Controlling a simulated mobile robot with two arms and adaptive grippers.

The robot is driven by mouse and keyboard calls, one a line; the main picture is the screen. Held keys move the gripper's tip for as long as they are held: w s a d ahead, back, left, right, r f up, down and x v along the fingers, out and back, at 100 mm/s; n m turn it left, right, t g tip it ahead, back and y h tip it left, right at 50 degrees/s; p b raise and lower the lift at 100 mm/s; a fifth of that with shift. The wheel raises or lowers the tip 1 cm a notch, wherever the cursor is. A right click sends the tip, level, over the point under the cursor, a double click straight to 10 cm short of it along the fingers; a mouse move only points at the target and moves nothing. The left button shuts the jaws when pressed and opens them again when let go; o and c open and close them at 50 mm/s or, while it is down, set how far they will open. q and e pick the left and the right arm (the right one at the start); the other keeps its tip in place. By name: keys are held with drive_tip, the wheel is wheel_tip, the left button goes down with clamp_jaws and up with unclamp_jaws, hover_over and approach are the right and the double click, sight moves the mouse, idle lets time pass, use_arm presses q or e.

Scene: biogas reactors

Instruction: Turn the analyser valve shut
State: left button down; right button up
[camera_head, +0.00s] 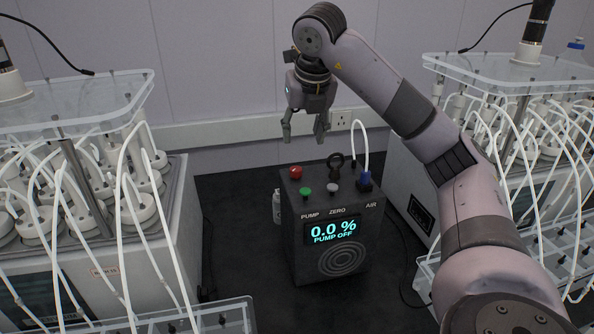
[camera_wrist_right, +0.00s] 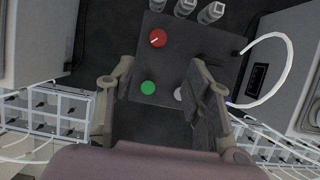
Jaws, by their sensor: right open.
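The dark analyser box (camera_head: 330,240) stands on the black bench, its display reading 0.0 % and PUMP OFF. The red knob (camera_wrist_right: 158,39) bears a white mark in the wrist view. Which part is the valve, I cannot tell for certain. My right gripper (camera_head: 303,138) is open and empty above the box, pointing down, touching nothing. My left gripper is out of view.
Reactor units with white tubes and clear lids (camera_head: 75,105) stand left and right (camera_head: 520,75) of the box. The white tube (camera_wrist_right: 288,62) loops up beside the box. Small bottles (camera_wrist_right: 212,12) stand by it. Bare black bench shows around the box.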

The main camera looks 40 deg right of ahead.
approach(296, 168)
drive_tip(key=p+x, duration=0.1)
drive_tip(key=x, duration=0.6)
drive_tip(key=shift+f, duration=0.3)
drive_tip(key=shift+w+d+f+p, duration=0.1)
drive_tip(key=shift+w+f+p, duration=0.2)
drive_tip(key=shift+f, duration=0.2)
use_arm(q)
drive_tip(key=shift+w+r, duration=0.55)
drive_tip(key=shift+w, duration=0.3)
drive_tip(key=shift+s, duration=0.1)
use_arm(e)
drive_tip(key=shift+c, duration=0.4)
clamp_jaws()
